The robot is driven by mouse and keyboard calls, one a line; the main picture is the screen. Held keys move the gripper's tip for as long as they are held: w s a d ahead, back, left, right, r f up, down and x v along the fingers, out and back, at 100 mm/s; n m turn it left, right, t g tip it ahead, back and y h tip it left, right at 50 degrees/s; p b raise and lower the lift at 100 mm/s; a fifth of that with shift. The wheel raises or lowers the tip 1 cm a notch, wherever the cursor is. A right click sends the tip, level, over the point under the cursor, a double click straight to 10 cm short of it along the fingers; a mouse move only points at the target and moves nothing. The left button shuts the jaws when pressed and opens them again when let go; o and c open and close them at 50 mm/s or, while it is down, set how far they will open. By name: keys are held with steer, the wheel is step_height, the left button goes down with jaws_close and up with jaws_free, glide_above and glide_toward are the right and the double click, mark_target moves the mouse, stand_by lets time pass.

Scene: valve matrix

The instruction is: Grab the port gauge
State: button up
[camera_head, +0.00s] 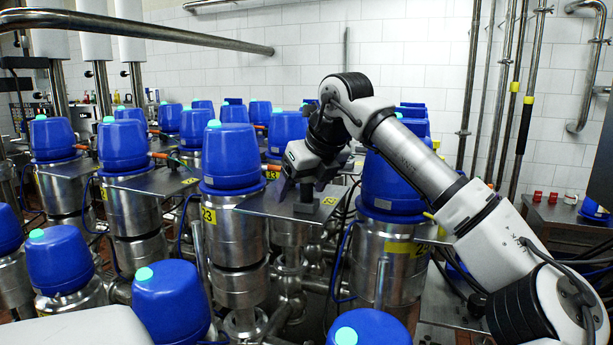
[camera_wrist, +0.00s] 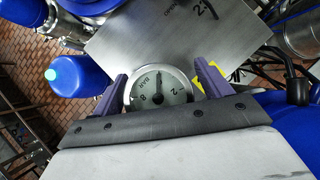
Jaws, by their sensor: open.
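The port gauge (camera_wrist: 160,88) is a round dial with a pale metal rim, a grey face, dark numbers and a needle. In the wrist view it sits between the two purple fingers of my gripper (camera_wrist: 160,77), at the edge of a grey metal plate (camera_wrist: 150,40). The fingers are open, one on each side of the dial; I cannot tell whether either touches it. In the head view my gripper (camera_head: 304,192) points down just over the metal plate (camera_head: 262,207). The gauge is largely hidden there by the gripper.
Blue-capped valves stand in rows around the plate, one close on the left (camera_head: 230,157) and one close on the right (camera_head: 390,185), partly behind my arm. Several more caps stand in front (camera_head: 170,300). Dark cables (camera_head: 343,250) hang by the plate. Vertical pipes (camera_head: 470,80) line the wall.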

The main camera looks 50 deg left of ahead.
steer(key=c, duration=1.1)
steer(key=shift+r, duration=0.1)
